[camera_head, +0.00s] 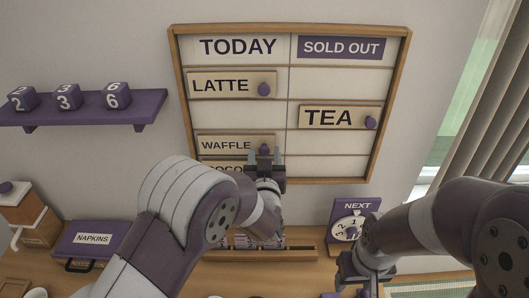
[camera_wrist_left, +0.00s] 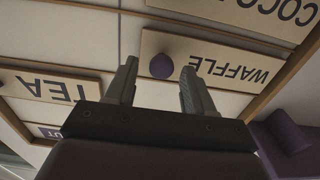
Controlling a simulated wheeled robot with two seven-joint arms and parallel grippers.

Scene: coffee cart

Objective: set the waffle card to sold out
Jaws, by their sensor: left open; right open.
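The waffle card (camera_head: 222,145) is a tan card with a purple round knob on its right end. It sits in the left column of the board (camera_head: 408,70), under TODAY. The SOLD OUT column is to its right. My left gripper (camera_head: 265,158) is at the card's knob, open. In the left wrist view the waffle card (camera_wrist_left: 230,68) appears upside down, and its knob (camera_wrist_left: 161,66) shows between the spread fingers (camera_wrist_left: 158,70). I cannot tell whether they touch it. My right gripper (camera_head: 357,274) is open, low at the right, over the counter.
The latte card (camera_head: 220,85) is above in the TODAY column. A cocoa card (camera_head: 216,164) lies just below waffle, partly hidden by my left arm. The tea card (camera_head: 328,117) is in the SOLD OUT column; the slot right of waffle (camera_head: 325,142) is bare. A NEXT dial (camera_head: 350,222) stands below.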

